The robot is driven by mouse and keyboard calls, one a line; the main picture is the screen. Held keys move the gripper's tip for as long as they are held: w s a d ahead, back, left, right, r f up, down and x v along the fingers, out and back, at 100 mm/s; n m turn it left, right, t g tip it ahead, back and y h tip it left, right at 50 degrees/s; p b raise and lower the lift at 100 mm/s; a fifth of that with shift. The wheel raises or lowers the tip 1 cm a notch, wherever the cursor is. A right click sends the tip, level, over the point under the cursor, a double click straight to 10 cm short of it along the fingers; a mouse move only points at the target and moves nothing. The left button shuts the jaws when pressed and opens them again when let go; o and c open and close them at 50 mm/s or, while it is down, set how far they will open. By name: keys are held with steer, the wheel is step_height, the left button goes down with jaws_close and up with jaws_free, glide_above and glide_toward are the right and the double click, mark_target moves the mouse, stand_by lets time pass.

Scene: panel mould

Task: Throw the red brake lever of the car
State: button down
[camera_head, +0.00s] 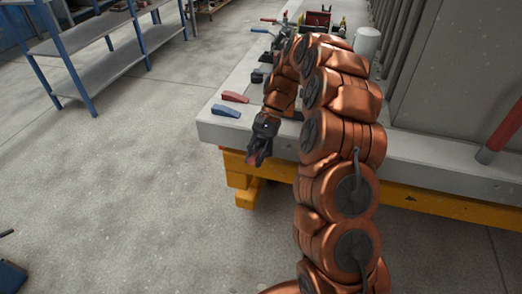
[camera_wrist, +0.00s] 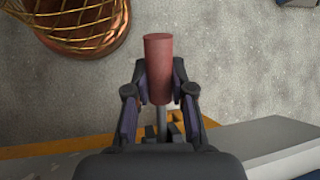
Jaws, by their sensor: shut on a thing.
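The red brake lever (camera_wrist: 158,70) shows in the wrist view as a red cylindrical grip on a thin grey rod, between the two fingers of my gripper (camera_wrist: 159,98). The fingers are closed in on both sides of the grip. In the head view my gripper (camera_head: 256,155) points down beside the near left corner of the car, a grey slab bed (camera_head: 222,124) on a yellow frame (camera_head: 240,178). Only a small reddish patch shows at the fingers there. The foot of the lever is hidden.
A red wedge (camera_head: 235,97) and a blue wedge (camera_head: 226,111) lie on the bed's left end. Tools and a white cylinder (camera_head: 367,42) stand farther back. A blue-framed shelf (camera_head: 90,50) is at upper left.

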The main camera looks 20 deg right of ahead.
steer(key=shift+w+r, duration=0.1)
steer(key=shift+r, duration=0.1)
stand_by(0.4)
steer(key=c, duration=1)
jaws_free()
steer(key=shift+o, duration=0.2)
steer(key=v, duration=0.7)
steer(key=shift+w+d, duration=0.2)
steer(key=shift+d, duration=0.1)
